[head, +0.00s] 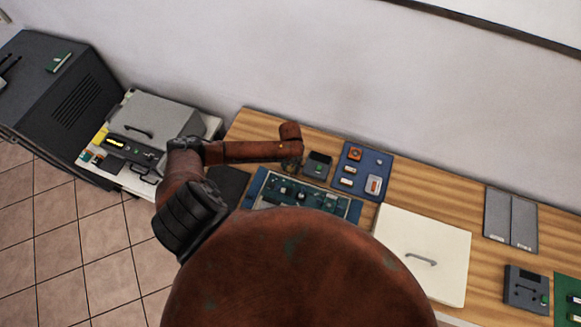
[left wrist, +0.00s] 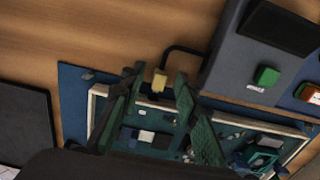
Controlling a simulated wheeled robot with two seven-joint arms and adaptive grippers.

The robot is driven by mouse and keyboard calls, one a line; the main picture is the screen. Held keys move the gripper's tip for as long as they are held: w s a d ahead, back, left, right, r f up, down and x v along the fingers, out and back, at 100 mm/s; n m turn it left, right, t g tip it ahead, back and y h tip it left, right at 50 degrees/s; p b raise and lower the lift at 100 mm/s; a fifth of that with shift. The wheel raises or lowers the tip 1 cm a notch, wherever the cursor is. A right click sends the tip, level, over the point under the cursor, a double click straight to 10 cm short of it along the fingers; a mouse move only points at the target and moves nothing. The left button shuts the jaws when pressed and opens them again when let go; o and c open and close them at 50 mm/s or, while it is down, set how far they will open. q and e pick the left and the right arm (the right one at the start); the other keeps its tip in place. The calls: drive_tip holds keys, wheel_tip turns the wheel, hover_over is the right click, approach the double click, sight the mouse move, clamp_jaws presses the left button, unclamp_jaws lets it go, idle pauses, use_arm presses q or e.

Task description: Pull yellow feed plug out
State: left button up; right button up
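A yellow plug (left wrist: 159,82) on a black cable shows in the left wrist view, at the edge of the green circuit board (left wrist: 230,135). The cable bends up and right to a grey box (left wrist: 235,75). My left gripper (left wrist: 155,88) is open, with its green-padded fingers on either side of the plug. I cannot tell whether they touch it. In the head view my left gripper (head: 291,165) points down over the back edge of the board (head: 325,203). The plug cannot be made out there, and my arm hides part of the board. My right gripper is not in view.
The board lies on a blue mat (left wrist: 72,95) on the wooden table (head: 395,190). A blue tray (head: 378,159) with small parts is to the right. A white lidded panel (head: 450,270) lies further right. A grey machine (head: 150,118) stands at left.

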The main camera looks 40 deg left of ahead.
sight(290, 169)
use_arm(q)
wheel_tip(290, 169, up, 12)
idle(0.5)
